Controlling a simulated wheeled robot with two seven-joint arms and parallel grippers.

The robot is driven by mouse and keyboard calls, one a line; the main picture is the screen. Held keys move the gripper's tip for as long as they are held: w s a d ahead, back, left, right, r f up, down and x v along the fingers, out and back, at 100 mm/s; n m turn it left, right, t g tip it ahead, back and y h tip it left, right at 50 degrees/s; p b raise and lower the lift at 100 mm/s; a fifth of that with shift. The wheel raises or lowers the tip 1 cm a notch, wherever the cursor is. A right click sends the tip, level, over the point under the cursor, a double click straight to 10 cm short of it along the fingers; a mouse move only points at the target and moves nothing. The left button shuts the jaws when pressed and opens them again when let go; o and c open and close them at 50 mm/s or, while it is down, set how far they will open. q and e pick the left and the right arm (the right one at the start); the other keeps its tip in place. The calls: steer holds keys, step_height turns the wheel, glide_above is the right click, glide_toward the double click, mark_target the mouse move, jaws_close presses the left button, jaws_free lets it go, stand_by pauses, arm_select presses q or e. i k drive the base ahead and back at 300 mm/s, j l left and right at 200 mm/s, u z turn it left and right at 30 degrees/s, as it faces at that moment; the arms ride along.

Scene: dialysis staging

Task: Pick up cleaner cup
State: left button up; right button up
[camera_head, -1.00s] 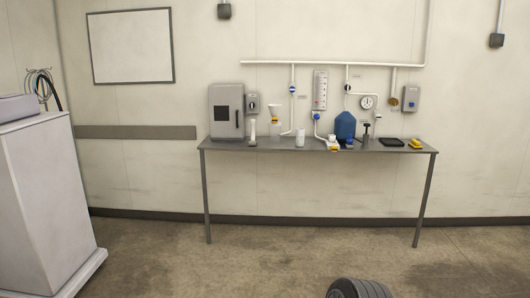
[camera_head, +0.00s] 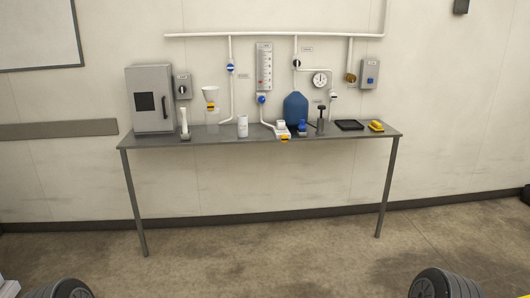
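A white cup-like container (camera_head: 242,126) with faint dark marking stands upright on the grey table (camera_head: 190,141), left of the table's middle. It is small, and I cannot read whether it is the cleaner cup. A smaller white piece (camera_head: 281,125) sits farther right, by the white pipe's end and a yellow-orange part. Neither of my grippers is in view. Dark ridged parts of my arms show at the bottom left and bottom right edges, well short of the table.
On the table are a grey cabinet (camera_head: 150,99), a funnel with a yellow band (camera_head: 211,96), a blue jug (camera_head: 295,108), a black tray (camera_head: 349,125) and a yellow item (camera_head: 376,126). White pipes and gauges are on the wall behind. The floor before the table is clear.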

mark_target(243, 119)
steer(key=i+l+u, duration=0.1)
steer(key=i, duration=0.45)
steer(key=i+l+u, duration=0.1)
steer(key=i, duration=0.45)
steer(key=i+l+u, duration=0.15)
steer(key=i+l, duration=0.15)
steer(key=i, duration=0.2)
steer(key=i+l+u, duration=0.2)
steer(key=i+u, duration=0.15)
steer(key=i+l+u, duration=0.7)
